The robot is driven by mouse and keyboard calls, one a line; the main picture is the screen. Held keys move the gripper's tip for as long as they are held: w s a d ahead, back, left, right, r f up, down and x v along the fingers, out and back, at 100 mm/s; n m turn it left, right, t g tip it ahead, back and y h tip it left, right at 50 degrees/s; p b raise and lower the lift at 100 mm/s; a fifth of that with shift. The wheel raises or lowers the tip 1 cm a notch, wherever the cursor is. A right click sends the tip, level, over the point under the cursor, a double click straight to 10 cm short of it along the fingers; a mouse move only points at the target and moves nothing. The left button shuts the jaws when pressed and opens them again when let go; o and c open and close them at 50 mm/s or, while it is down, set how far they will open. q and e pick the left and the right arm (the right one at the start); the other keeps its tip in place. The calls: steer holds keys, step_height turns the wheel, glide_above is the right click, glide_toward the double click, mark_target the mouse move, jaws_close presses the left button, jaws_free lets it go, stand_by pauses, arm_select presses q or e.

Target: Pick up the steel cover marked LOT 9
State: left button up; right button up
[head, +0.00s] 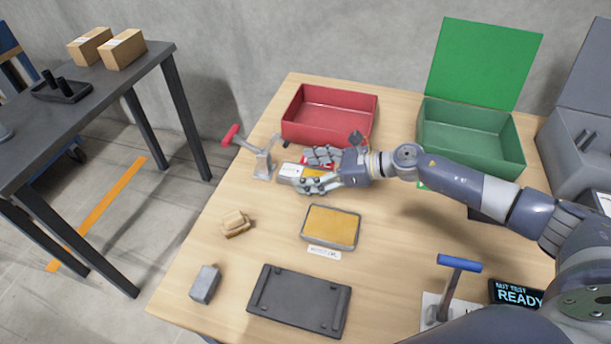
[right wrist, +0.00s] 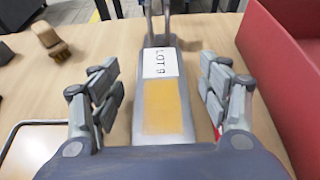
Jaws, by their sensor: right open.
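The steel cover marked LOT 9 (right wrist: 161,90) is a long grey piece with a white label and an orange-yellow patch, lying near the table's left back part. In the head view its white label end (head: 290,171) shows just past my right gripper (head: 308,181), which hides part of it. My right gripper (right wrist: 161,98) is open, with one set of fingers on each side of the cover. In the right wrist view a gap shows between the fingers and the cover on both sides. My left gripper is in neither view.
A red-handled clamp (head: 263,162) stands just beyond the cover, and a red bin (head: 330,128) behind. A yellow-filled tray (head: 331,227), brush (head: 236,223), grey block (head: 205,284) and dark tray (head: 299,302) lie in front. A green bin (head: 470,145) stands right, and a blue-handled tool (head: 455,270) front right.

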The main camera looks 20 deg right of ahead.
mark_target(288, 169)
steer(key=x, duration=0.2)
steer(key=shift+w+a, duration=0.2)
steer(key=shift+a, duration=0.05)
steer(key=c, duration=1.4)
steer(key=shift+c, duration=0.6)
steer(key=shift+r, duration=0.2)
